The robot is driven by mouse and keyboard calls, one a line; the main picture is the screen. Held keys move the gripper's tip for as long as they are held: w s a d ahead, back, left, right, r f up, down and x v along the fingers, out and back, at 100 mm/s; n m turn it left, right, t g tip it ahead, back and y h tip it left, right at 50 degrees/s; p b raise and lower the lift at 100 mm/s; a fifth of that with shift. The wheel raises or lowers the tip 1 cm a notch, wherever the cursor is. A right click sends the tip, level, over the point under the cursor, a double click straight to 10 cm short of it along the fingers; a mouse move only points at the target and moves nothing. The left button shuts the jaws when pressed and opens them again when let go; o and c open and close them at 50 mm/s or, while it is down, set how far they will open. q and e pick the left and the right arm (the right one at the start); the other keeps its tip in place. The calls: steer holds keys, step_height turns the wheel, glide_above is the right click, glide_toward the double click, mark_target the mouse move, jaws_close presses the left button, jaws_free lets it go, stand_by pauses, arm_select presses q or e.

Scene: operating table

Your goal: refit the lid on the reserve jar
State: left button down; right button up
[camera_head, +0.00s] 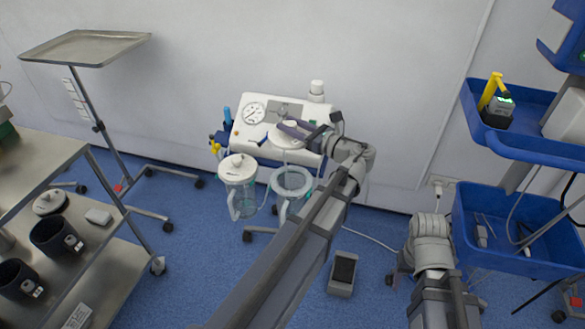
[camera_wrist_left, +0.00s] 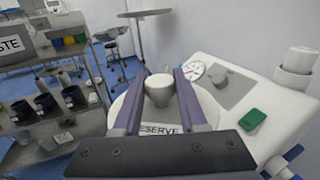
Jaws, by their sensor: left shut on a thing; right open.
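The reserve jar (camera_head: 291,183) is a clear, open-topped jar with a handle, in front of the white suction unit. The round white lid (camera_head: 287,141) is held above and behind the jar's mouth, apart from it. My left gripper (camera_head: 295,130) is shut on the lid's knob. In the left wrist view, the purple fingers of my left gripper (camera_wrist_left: 160,92) flank the knob, and the lid (camera_wrist_left: 163,115) below bears a partly covered "RESERVE" label. The jar is not visible in that view. My right arm is at the lower right in the head view; its jaws do not show.
A second jar (camera_head: 239,192) with a white lid stands just left of the open jar. The white suction unit (camera_head: 246,131) with a gauge stands behind. A steel shelf cart (camera_head: 40,165) is at left and a blue trolley (camera_head: 520,225) at right. A foot pedal (camera_head: 342,272) lies on the floor.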

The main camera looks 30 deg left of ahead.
arm_select(q)
step_height(320, 180, down, 9)
steer(key=g+b, duration=0.1)
steer(key=b, duration=0.6)
steer(key=shift+s+d+n, duration=0.15)
steer(key=shift+s+n, duration=0.05)
steer(key=shift+n, duration=0.1)
arm_select(e)
step_height(320, 180, down, 9)
arm_select(q)
steer(key=shift+f, duration=0.15)
arm_select(e)
steer(key=shift+f, duration=0.1)
arm_select(q)
step_height(320, 180, down, 6)
steer(key=b, duration=0.5)
steer(key=shift+b, duration=0.35)
arm_select(e)
step_height(320, 180, down, 6)
steer(key=shift+r, duration=0.1)
arm_select(q)
steer(key=shift+f+b, duration=1)
steer(key=shift+b, duration=0.15)
arm_select(e)
steer(key=shift+f, duration=1.15)
arm_select(q)
steer(key=shift+c, duration=1.9)
jaws_free()
